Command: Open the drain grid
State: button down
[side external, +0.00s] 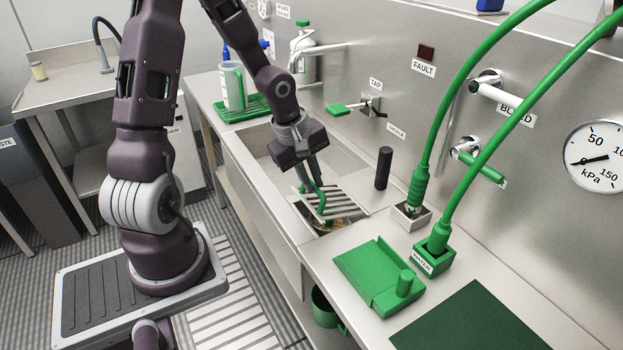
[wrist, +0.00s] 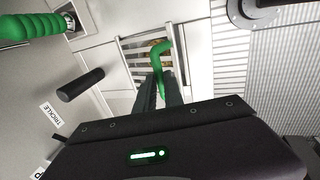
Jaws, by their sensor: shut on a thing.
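The drain grid (side external: 345,202) is a pale slatted panel at the end of the steel sink in the side view. It looks tilted up, with a dark opening holding something brownish (side external: 328,227) below its near edge. A curved green handle (side external: 321,203) is at the grid. My gripper (side external: 311,184) reaches down from above and is shut on this handle. In the wrist view my fingers (wrist: 159,92) close on the green handle (wrist: 161,52), with the grid's slats (wrist: 128,50) behind. The fingers partly hide the grid and handle.
A black upright cylinder (side external: 383,168) stands close right of the grid. Green hoses (side external: 449,85) rise from sockets farther right. A green tap lever (side external: 338,109) and a jug (side external: 232,86) are behind.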

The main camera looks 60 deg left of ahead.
jog(key=shift+r, duration=0.1)
dwell(0.7)
jog(key=shift+w+r+g, duration=0.4)
jog(key=shift+w+g, duration=0.05)
jog(key=shift+g, duration=0.05)
jog(key=w+r+g, duration=0.1)
jog(key=w+r, duration=0.1)
jog(key=w, duration=0.6)
jog(key=w+r+g, duration=0.1)
jog(key=w, duration=0.8)
jog(key=shift+r, duration=0.35)
jog(key=c, duration=1.5)
grip_release()
jog(key=shift+o, duration=0.2)
